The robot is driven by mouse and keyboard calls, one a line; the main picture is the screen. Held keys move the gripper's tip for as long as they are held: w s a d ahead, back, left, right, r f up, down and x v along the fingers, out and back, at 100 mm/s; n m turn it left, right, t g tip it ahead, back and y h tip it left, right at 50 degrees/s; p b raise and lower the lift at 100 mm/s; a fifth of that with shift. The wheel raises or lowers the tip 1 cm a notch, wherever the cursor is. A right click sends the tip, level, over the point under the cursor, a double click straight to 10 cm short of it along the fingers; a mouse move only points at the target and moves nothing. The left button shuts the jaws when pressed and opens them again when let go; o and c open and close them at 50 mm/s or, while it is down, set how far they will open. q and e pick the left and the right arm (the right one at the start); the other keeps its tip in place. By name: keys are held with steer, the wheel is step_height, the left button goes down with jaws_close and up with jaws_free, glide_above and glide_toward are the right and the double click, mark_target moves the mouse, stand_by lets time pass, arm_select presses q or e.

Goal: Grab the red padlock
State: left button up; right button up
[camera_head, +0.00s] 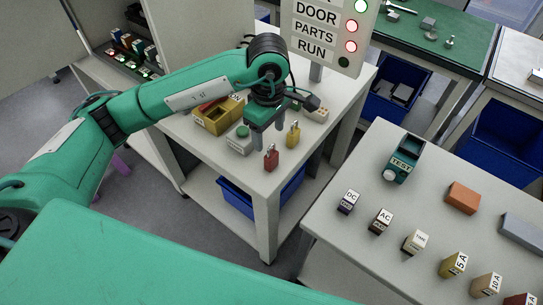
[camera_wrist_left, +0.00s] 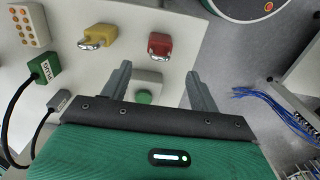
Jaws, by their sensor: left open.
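The red padlock (camera_head: 271,160) stands near the front edge of the light table (camera_head: 262,185). In the left wrist view the red padlock (camera_wrist_left: 160,43) lies beyond the fingertips, between their lines. My left gripper (camera_head: 268,137) points down over the table, open and empty, behind the red padlock and apart from it. Its two fingers also show in the left wrist view (camera_wrist_left: 158,78). A yellow padlock (camera_head: 293,136) stands to the right of the red one. My right gripper is out of view.
A grey box with a green button (camera_head: 241,140) sits close to my left gripper, and between its fingers in the wrist view. A yellow bin (camera_head: 219,115) is behind it. A sign post (camera_head: 316,72) rises behind. Another table with labelled blocks (camera_head: 415,241) stands right.

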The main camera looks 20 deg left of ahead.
mark_target(271, 145)
arm_select(q)
step_height(271, 145, down, 2)
steer(key=shift+f, duration=0.1)
steer(key=shift+d+f, duration=0.1)
steer(key=shift+f, duration=0.2)
steer(key=f+p, duration=0.1)
steer(key=f, duration=0.2)
steer(key=shift+d+f, duration=0.2)
steer(key=shift+f, duration=0.5)
steer(key=c, duration=1.1)
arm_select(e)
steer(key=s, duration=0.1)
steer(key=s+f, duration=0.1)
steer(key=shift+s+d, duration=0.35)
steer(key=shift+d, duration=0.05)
arm_select(q)
steer(key=shift+r, duration=0.1)
